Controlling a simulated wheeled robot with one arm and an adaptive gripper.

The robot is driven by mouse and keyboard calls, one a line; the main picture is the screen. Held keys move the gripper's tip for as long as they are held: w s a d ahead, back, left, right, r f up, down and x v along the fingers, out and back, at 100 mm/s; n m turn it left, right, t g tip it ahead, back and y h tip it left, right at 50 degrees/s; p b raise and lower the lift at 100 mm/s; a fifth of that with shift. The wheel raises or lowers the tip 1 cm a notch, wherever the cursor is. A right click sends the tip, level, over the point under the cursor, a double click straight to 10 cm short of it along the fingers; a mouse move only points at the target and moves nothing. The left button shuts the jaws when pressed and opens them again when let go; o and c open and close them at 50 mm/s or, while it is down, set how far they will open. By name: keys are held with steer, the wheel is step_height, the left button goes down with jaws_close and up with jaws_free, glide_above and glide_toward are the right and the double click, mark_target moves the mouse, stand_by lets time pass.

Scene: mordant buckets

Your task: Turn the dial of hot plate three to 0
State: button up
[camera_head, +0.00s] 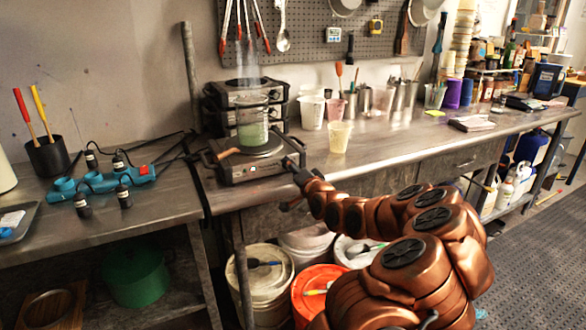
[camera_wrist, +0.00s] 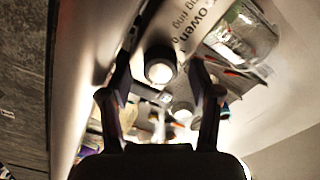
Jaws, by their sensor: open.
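A grey hot plate (camera_head: 255,165) sits on the bench, and a steaming glass beaker (camera_head: 252,132) of green liquid stands on it. I cannot read a number on this hot plate. My gripper (camera_head: 291,184) is at its front right corner, with the arm reaching in from the lower right. In the wrist view, a round dial (camera_wrist: 160,70) on the hot plate's pale front panel (camera_wrist: 178,24) lies between the two open fingers of my gripper (camera_wrist: 160,78). I see no clear contact with the dial. Its pointer and scale are not legible. The beaker also shows there (camera_wrist: 240,38).
More hot plates (camera_head: 215,110) are stacked behind. A wooden-handled tool (camera_head: 229,153) lies by the beaker. Cups (camera_head: 339,136) stand to the right. A blue power strip (camera_head: 105,182) with dark plugs and cables lies left. Buckets (camera_head: 262,272) stand below the bench.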

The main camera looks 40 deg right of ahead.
steer(key=shift+w+d, duration=0.1)
steer(key=shift+w, duration=0.1)
steer(key=c, duration=1.1)
steer(key=shift+c, duration=0.2)
